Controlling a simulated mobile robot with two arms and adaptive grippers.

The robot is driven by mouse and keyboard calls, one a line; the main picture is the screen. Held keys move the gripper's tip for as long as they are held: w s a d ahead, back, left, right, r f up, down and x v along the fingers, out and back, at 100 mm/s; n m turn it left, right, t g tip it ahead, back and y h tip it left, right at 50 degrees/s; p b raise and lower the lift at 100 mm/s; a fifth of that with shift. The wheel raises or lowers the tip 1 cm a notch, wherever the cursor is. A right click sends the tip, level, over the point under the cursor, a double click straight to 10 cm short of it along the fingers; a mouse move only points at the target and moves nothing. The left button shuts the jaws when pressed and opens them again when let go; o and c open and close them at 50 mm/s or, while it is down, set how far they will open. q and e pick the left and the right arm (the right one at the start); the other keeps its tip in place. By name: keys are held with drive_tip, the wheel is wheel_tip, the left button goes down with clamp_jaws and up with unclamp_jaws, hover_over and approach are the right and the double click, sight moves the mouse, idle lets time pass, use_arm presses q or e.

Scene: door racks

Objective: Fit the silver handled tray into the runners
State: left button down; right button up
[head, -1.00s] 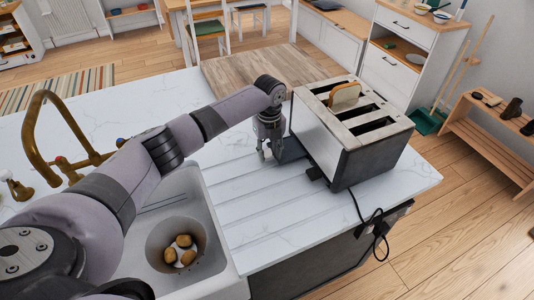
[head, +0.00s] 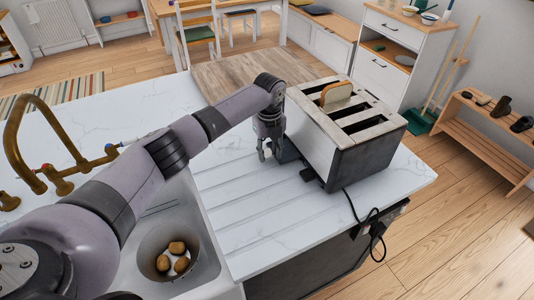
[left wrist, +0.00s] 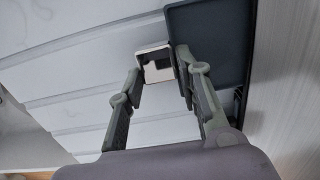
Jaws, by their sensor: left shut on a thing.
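The tray is a dark, rimmed flat piece with a small silver handle (left wrist: 157,62). In the left wrist view its dark surface (left wrist: 215,38) lies at the upper right. In the head view a dark part of it (head: 289,151) shows between my gripper and the silver and black toaster (head: 362,160). My left gripper (head: 266,152) is low over the counter beside the toaster's left side. In the left wrist view its fingers (left wrist: 161,70) are on either side of the handle, shut on it. The runners are hidden, and I cannot tell whether the tray is inside them. My right gripper is out of view.
A bread slice (head: 336,93) stands in a toaster slot. The toaster's cord (head: 372,228) hangs over the counter's front edge. The sink (head: 205,258) with potatoes (head: 177,247) and a brass tap (head: 20,135) are at the left. The ribbed counter (head: 240,205) before the gripper is clear.

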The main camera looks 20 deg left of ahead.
sight(284, 146)
use_arm(q)
drive_tip(key=shift+w+d+b, duration=1)
drive_tip(key=shift+w+b, duration=0.2)
drive_tip(key=shift+b, duration=0.25)
drive_tip(key=shift+w+d+b, duration=0.55)
drive_tip(key=shift+w+b, duration=0.05)
drive_tip(key=shift+b, duration=0.45)
drive_tip(key=c, duration=1.1)
unclamp_jaws()
drive_tip(key=shift+r, duration=0.15)
drive_tip(key=shift+w+r, duration=0.1)
drive_tip(key=shift+r, duration=0.3)
wheel_tip(284, 146, up, 11)
drive_tip(key=shift+a+r, duration=0.1)
drive_tip(key=shift+a, duration=0.05)
